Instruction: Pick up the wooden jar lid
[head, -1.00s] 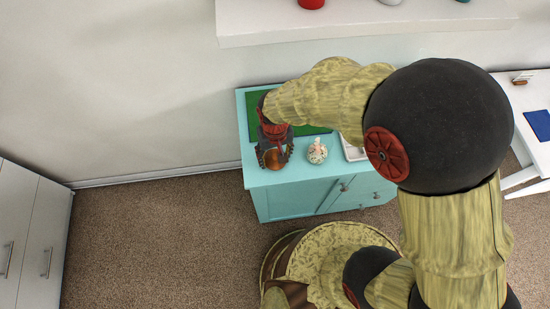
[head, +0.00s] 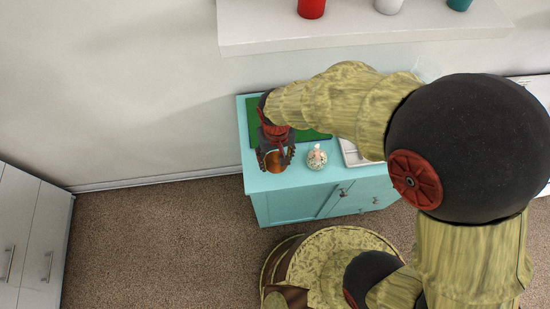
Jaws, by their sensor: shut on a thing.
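The wooden jar lid (head: 274,163) is a small brown round thing at the left front of the turquoise cabinet top in the head view. My gripper (head: 275,167) reaches down over it from behind, with dark fingers on its left and right sides. The gripper is shut on the lid. The fingers and red-and-black wrist hide part of it. I cannot tell whether the lid is touching the cabinet top or just above it.
A pale patterned jar (head: 317,157) stands close to the right of my gripper on the turquoise cabinet (head: 290,205). A green board (head: 313,134) lies behind, and a white tray (head: 350,154) is farther right. A white shelf (head: 370,38) with cups overhangs the back.

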